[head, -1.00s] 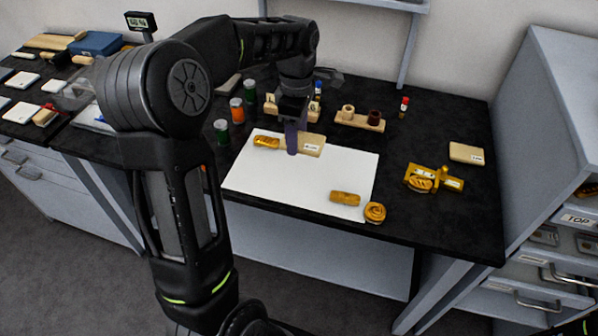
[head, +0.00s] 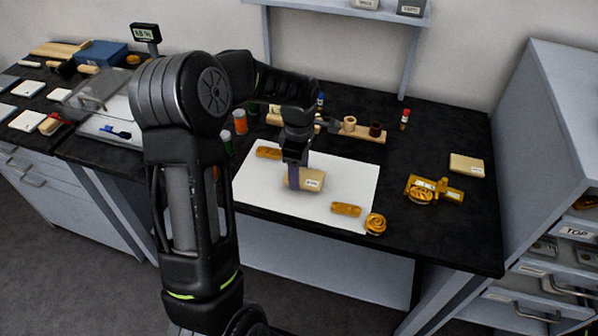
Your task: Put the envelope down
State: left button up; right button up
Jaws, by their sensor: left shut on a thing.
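My left gripper (head: 293,178) points down over the white sheet (head: 345,183) and is shut on a small tan envelope (head: 314,181) with a white label at its right end. The fingers cover the envelope's left part. It looks close above the sheet; I cannot tell whether it touches. A similar tan labelled packet (head: 467,165) lies on the dark worktop at the right. My right gripper is not in view.
Gilt pieces lie at the sheet's back left (head: 268,153) and front right (head: 346,209), with a round gilt rosette (head: 375,224) at its corner. A gilt assembly (head: 430,190) sits further right. Jars and a wooden rack (head: 362,133) stand behind. The sheet's middle right is clear.

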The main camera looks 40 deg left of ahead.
pick_arm(q)
jog(key=shift+f, duration=0.6)
jog(key=shift+f, duration=0.1)
jog(key=shift+f, duration=0.2)
jog(key=o, duration=1.3)
jog(key=shift+r, duration=0.15)
jog(key=shift+r, duration=0.1)
notch_tip(320, 180, up, 12)
jog(key=shift+r+b, duration=0.1)
jog(key=shift+b, duration=0.6)
